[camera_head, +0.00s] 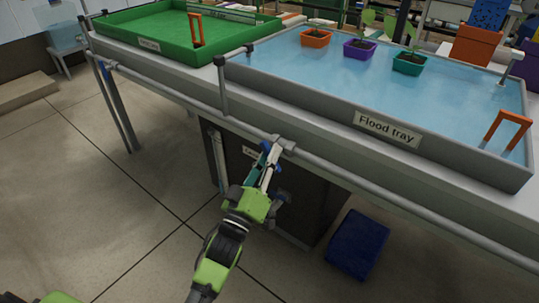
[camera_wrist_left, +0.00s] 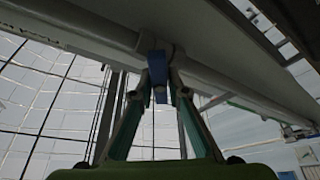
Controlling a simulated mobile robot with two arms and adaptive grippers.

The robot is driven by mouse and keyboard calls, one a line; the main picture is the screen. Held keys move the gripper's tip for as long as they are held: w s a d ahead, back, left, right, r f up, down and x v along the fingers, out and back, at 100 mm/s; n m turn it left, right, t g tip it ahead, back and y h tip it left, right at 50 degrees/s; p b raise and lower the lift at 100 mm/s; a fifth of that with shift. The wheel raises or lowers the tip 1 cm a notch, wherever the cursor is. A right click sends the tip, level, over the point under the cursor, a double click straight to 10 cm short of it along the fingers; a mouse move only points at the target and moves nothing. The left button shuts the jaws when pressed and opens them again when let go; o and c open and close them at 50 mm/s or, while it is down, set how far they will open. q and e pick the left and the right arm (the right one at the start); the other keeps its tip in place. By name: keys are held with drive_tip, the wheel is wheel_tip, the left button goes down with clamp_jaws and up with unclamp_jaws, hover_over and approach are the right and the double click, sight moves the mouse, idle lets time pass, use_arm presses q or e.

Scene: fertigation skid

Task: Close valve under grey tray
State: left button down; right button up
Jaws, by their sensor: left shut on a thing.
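The grey flood tray (camera_head: 445,150), holding pale blue water, stands on the bench at the right in the head view. A grey pipe (camera_head: 345,172) runs along the bench front below it, with a tee fitting (camera_head: 284,144). The valve's blue handle (camera_wrist_left: 158,70) hangs down from the pipe in the left wrist view. My left gripper (camera_head: 268,163) is below the pipe at the tee. In the left wrist view its fingers (camera_wrist_left: 160,92) are shut on the handle, one on each side. The head view mostly hides the handle behind the fingers. My right gripper is not in view.
A green tray (camera_head: 150,42) stands at the left of the bench. Potted plants and an orange handle-shaped frame (camera_head: 508,128) are in the flood tray. A dark cabinet (camera_head: 300,205) and a blue box (camera_head: 357,243) are under the bench.

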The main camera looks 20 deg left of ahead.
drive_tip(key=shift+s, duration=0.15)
use_arm(q)
drive_tip(key=m+h, duration=0.2)
drive_tip(key=m, duration=0.1)
drive_tip(key=shift+m+p, duration=0.3)
drive_tip(key=shift+m, duration=0.1)
drive_tip(key=shift+d+m+h+p, duration=0.15)
drive_tip(key=shift+m+h, duration=0.6)
drive_tip(key=shift+m, duration=0.8)
drive_tip(key=shift+a+m+h+p, duration=0.1)
drive_tip(key=shift+m+h+p, duration=0.15)
drive_tip(key=shift+m+h, duration=0.9)
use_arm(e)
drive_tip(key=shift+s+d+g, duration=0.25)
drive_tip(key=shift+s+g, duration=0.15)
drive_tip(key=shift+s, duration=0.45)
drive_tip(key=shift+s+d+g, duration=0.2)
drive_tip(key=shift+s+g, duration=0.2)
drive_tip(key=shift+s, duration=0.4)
use_arm(q)
drive_tip(key=shift+m, duration=0.6)
drive_tip(key=c, duration=2)
unclamp_jaws()
drive_tip(key=shift+c, duration=0.2)
drive_tip(key=shift+s, duration=0.1)
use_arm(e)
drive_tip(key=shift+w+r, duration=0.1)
